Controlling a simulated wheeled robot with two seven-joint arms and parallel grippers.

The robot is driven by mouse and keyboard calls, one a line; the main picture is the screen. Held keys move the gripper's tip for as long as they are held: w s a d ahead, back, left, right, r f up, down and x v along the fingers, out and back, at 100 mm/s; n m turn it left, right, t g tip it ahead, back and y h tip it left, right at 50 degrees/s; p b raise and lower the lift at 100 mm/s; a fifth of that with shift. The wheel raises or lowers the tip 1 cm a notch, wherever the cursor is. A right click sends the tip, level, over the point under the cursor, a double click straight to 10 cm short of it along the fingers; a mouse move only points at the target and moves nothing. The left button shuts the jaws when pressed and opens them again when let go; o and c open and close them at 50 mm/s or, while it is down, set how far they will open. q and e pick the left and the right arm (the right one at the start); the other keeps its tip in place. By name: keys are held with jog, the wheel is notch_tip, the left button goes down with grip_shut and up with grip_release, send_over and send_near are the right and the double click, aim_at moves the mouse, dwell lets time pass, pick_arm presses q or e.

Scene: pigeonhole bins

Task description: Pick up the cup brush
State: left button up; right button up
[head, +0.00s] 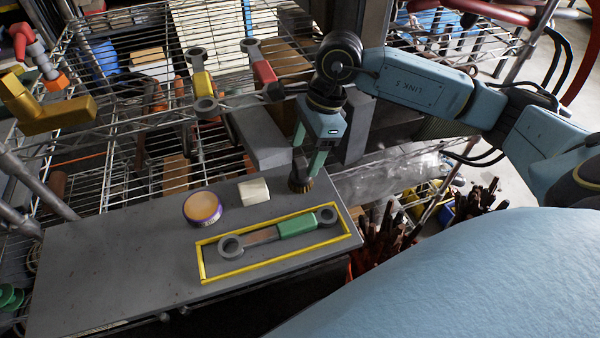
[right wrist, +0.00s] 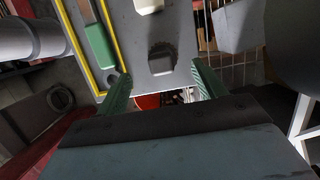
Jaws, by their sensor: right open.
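The cup brush (head: 301,180) stands on the grey board near its right back edge, its dark top up and its brown bristles down. My right gripper (head: 309,158) is just above and around it, pointing down, with green fingers open. In the right wrist view the cup brush (right wrist: 162,58) shows between and just beyond the two open fingertips (right wrist: 161,72). I cannot tell whether a finger touches it. My left gripper is not in view.
Close by on the board are a white block (head: 254,191), a round orange-topped tin (head: 203,208) and a green-handled wrench (head: 296,228) inside a yellow outline (head: 235,270). Wire shelving (head: 120,165) lies behind. Grey blocks (head: 262,143) stand beside my right gripper.

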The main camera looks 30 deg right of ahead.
aim_at(298, 173)
jog(key=x, duration=0.7)
jog(key=shift+w+f, duration=0.1)
jog(key=shift+f, duration=0.1)
jog(key=shift+c, duration=0.3)
jog(key=shift+r, duration=0.1)
jog(key=c, duration=1.2)
jog(key=shift+o, duration=0.2)
